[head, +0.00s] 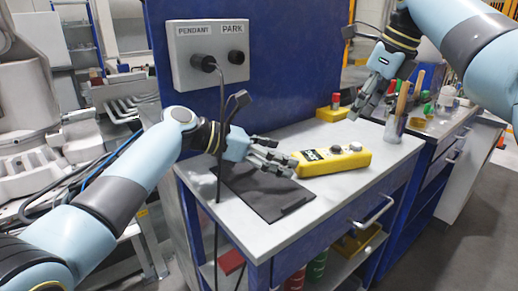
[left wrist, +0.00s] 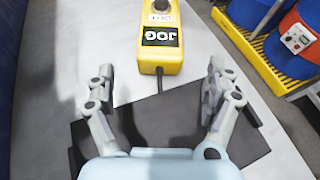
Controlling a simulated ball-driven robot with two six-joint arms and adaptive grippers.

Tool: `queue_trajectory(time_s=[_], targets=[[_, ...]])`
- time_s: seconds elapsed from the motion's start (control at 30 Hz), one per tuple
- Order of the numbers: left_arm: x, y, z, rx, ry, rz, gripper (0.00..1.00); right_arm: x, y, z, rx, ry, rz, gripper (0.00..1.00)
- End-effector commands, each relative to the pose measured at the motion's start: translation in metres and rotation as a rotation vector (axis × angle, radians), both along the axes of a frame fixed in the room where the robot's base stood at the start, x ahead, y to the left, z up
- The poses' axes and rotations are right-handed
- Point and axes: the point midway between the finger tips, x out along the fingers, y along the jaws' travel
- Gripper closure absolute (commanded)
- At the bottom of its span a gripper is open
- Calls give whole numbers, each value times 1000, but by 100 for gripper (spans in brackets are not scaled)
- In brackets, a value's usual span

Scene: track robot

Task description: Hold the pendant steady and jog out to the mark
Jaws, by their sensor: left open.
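The yellow pendant (head: 340,161) lies on the grey bench top, with round knobs on its upper face. In the left wrist view the pendant (left wrist: 161,55) shows a black JOG label, a label reading OUT and a short dark cable end toward me. My left gripper (head: 283,160) is open just left of the pendant's near end. In the left wrist view my left gripper's fingers (left wrist: 157,88) stand apart, empty, with the pendant's end just ahead between them. My right gripper (head: 368,104) hangs above the bench behind the pendant; its finger opening is unclear. I cannot make out the mark.
A black mat (head: 262,197) lies under my left gripper. A grey box (head: 207,67) labelled PENDANT and PARK is on the blue panel, with a dark cable hanging from its PENDANT side.

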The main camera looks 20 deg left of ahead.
Motion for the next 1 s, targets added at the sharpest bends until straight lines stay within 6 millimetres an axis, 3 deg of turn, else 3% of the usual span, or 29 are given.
queue_trajectory(time_s=[0.3,0.67,1.0], targets=[[22,-35,-16,-1,-1,1,13,0,0,0,0,0,0,62],[24,-39,-19,1,-2,0,13,0,0,0,0,0,0,62],[24,-38,-19,1,-2,0,57,0,0,0,0,0,0,62]])
